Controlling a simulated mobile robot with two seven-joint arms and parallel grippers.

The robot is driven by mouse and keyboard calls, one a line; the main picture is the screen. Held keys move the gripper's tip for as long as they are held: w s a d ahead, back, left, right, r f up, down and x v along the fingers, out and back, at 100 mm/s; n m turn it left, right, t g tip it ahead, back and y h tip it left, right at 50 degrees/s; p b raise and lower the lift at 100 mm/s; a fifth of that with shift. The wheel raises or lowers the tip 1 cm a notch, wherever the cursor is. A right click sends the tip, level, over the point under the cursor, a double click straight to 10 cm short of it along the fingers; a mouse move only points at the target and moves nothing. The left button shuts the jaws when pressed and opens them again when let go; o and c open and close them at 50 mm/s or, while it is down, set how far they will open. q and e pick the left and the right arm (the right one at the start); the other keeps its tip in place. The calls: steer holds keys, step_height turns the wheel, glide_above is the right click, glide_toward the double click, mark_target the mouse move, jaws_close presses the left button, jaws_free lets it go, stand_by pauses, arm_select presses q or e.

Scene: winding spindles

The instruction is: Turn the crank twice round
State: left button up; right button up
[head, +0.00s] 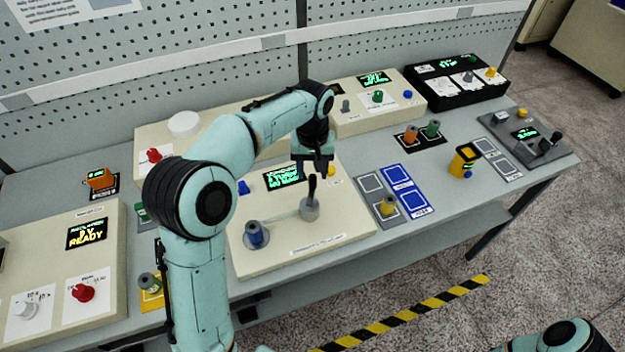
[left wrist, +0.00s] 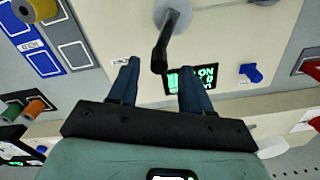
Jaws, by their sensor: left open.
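The crank is on a cream winding panel (head: 290,250) in the middle of the bench. Its grey hub (head: 310,211) carries a dark upright handle (head: 311,188). A light arm runs left from the hub to a spindle with a blue spool (head: 256,236). My left gripper (head: 315,172) is open above the handle, fingers pointing down. In the left wrist view, the black handle (left wrist: 166,42) reaches between the tips of the two spread blue fingers (left wrist: 158,68); contact cannot be seen. My right gripper is out of the head view.
A lit green display (head: 284,176) and a blue knob (head: 244,187) sit behind the crank. Blue and grey marked pads (head: 408,202) with a yellow spool (head: 388,205) lie to the right. Panels with knobs stand behind and at left.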

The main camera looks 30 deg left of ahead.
mark_target(314, 176)
arm_select(q)
steer(key=shift+w+f, duration=0.1)
steer(key=shift+f, duration=1.85)
jaws_close()
steer(key=shift+d+m, duration=0.15)
steer(key=shift+m, duration=0.15)
